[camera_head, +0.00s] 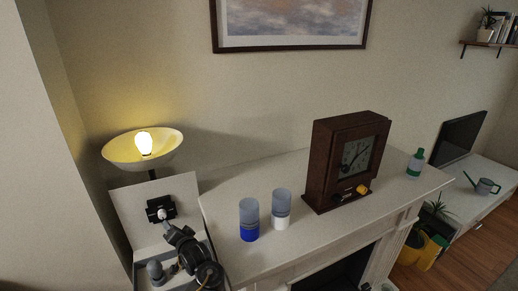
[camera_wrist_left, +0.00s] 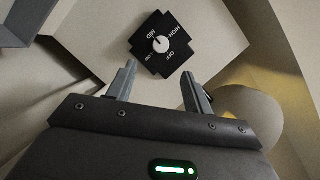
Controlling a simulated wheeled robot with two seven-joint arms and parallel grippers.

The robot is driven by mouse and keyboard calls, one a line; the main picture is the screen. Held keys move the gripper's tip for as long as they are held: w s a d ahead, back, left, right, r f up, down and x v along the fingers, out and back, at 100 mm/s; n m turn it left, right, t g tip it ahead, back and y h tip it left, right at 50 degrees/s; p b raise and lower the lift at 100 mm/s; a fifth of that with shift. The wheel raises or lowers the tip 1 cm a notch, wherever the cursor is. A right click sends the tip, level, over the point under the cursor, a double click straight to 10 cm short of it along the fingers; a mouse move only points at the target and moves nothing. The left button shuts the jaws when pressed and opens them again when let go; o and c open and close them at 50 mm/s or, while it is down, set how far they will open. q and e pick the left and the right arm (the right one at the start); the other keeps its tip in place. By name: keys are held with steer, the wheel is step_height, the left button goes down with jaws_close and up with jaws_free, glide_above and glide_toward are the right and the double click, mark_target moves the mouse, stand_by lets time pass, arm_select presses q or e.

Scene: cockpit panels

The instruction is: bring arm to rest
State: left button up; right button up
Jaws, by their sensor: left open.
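My left gripper (camera_head: 167,224) is in front of the white upright panel at the lower left in the head view. In the left wrist view my left gripper (camera_wrist_left: 159,76) has its two fingers spread apart with nothing between them. Beyond the fingertips is a black plate with a white rotary knob (camera_wrist_left: 161,44), marked OFF, LOW, MID and HIGH. The knob's exact setting is hard to read. The black plate (camera_head: 154,212) also shows on the white panel in the head view, partly behind the gripper. My right gripper is not in view.
A lit lamp (camera_head: 142,149) stands behind the panel. On the white mantel (camera_head: 240,190) are a blue-bottomed cup (camera_head: 249,232), a white-bottomed cup (camera_head: 281,222), a brown clock (camera_head: 318,170) and a green-and-grey bottle (camera_head: 415,164). A framed picture (camera_head: 290,47) hangs above.

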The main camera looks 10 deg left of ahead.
arm_select(q)
steer(key=s+d+f+g+h, duration=0.1)
steer(key=s+d+f+h, duration=0.45)
steer(key=s, duration=0.25)
steer(key=s+d+f+h, duration=0.4)
steer(key=s+d, duration=0.3)
steer(key=s+d+r+g+h, duration=0.1)
steer(key=s+d+r+g, duration=0.15)
steer(key=s, duration=0.85)
steer(key=s+d+r+g+h, duration=0.1)
steer(key=s+d+g+h, duration=0.15)
steer(key=s, duration=0.85)
step_height(320, 180, down, 33)
steer(key=s+d+m+g+b, duration=0.1)
steer(key=s+b, duration=0.1)
steer(key=b, duration=0.5)
steer(key=s+a+f+g+b, duration=0.1)
steer(key=s+a+f+b, duration=0.2)
steer(key=s+f, duration=1.3)
step_height(320, 180, down, 4)
steer(key=shift+s+r+y+b, duration=0.1)
steer(key=shift+s+y+b, duration=0.1)
steer(key=shift+y+b, duration=0.3)
